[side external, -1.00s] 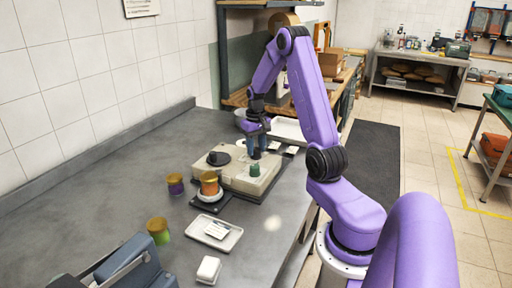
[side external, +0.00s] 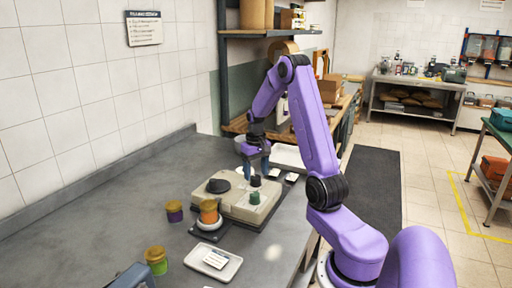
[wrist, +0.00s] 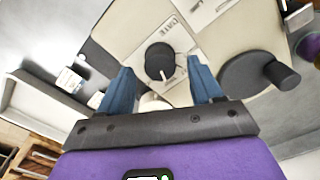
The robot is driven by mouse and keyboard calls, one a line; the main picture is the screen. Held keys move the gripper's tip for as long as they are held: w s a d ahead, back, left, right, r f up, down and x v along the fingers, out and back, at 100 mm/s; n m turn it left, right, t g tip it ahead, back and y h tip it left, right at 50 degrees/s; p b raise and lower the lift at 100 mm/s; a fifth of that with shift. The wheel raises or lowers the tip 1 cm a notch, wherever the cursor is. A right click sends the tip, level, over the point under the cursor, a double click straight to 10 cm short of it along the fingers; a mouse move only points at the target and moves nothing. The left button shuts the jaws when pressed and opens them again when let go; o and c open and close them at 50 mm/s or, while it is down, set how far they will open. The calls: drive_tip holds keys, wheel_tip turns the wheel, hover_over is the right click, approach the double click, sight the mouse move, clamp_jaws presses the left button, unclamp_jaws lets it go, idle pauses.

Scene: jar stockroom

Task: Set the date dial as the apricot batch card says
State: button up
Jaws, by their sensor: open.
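The beige machine (side external: 237,208) stands on the grey bench. A dark round knob (wrist: 160,62) with a pale pointer line sits on its top, near printed lettering that looks like DATE, and it also shows in the side view (side external: 255,181). My gripper (wrist: 162,75) is open, its blue fingers on either side of the knob in the wrist view; I cannot tell whether they reach down to it. In the side view my gripper (side external: 256,168) is over the machine's far end. A card (side external: 215,259) lies in a pale tray, its writing too small to read.
A green knob (side external: 254,198) and a black disc with a handle (side external: 218,186) are also on the machine. Small cards (side external: 291,177) lie beyond the machine.

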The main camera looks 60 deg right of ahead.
sight(256, 177)
wheel_tip(256, 177, up, 16)
idle(0.4)
idle(0.3)
drive_tip(key=s+a+f+n, duration=0.1)
drive_tip(key=a+f+n, duration=0.2)
drive_tip(key=a+n, duration=1.4)
drive_tip(key=s+a+f+n, duration=0.1)
drive_tip(key=s+a+f, duration=0.1)
drive_tip(key=s+a, duration=0.7)
drive_tip(key=s+a+f, duration=0.3)
drive_tip(key=s+a, duration=0.7)
drive_tip(key=s, duration=0.2)
drive_tip(key=shift+s+f+n, duration=0.15)
drive_tip(key=shift+n, duration=0.25)
